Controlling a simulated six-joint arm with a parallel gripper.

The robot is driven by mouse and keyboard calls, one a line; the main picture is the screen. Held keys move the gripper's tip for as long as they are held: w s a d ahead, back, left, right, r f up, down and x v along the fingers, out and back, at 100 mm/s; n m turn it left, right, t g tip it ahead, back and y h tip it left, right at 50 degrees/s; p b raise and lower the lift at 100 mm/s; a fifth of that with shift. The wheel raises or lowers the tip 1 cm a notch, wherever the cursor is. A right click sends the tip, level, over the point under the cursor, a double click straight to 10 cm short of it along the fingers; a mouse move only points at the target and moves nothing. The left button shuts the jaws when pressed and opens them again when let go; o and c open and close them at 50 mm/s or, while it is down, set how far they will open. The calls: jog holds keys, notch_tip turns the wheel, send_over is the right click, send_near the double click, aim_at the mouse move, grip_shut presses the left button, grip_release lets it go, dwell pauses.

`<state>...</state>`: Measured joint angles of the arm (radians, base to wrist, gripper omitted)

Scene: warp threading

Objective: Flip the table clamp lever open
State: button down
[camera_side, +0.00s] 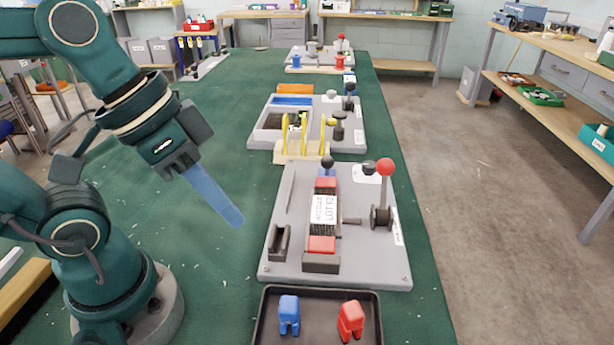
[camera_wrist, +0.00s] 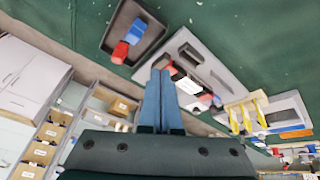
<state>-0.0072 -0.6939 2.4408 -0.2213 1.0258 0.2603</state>
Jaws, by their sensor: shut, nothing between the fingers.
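The clamp station is a grey plate (camera_side: 285,225) near the front of the green table. An upright lever with a red ball knob (camera_side: 386,168) stands on a dark pivot at the plate's right side. A labelled block (camera_side: 323,212) sits between red pieces in the middle of the plate. My gripper (camera_side: 236,220) has long blue fingers, shut and empty, pointing down and right, left of the plate and apart from it. In the wrist view my gripper (camera_wrist: 160,78) overlaps the plate (camera_wrist: 205,62); the lever is not clear there.
A black tray (camera_side: 321,333) with a blue piece (camera_side: 289,315) and a red piece (camera_side: 350,321) lies in front. Yellow uprights on a wooden stand (camera_side: 303,150) and another grey station (camera_side: 350,130) stand behind. The green tabletop (camera_side: 190,270) left of the plate is clear.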

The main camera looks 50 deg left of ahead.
jog(key=w+d+r+g+h, duration=0.4)
jog(key=w+d+h, duration=0.2)
jog(key=h, duration=0.1)
jog(key=w+a+n+t+h, duration=0.25)
jog(key=w+h, duration=0.25)
jog(key=w, duration=0.4)
jog(key=w+a+f+n+t, duration=0.2)
jog(key=a+f+n+t, duration=0.1)
jog(key=a+f, duration=0.1)
jog(key=w+a+f+n+t, duration=0.3)
jog(key=a+f+n, duration=0.1)
jog(key=a, duration=0.2)
jog(key=w+a+f+n+t, duration=0.3)
jog(key=a+f+n, duration=0.1)
jog(key=shift+w+a+f, duration=0.15)
jog(key=shift+a+f, duration=0.1)
jog(key=shift+a, duration=0.15)
jog(key=shift+a+f+n+t+y, duration=0.15)
jog(key=shift+a+n+t+y, duration=0.1)
jog(key=shift+y, duration=0.05)
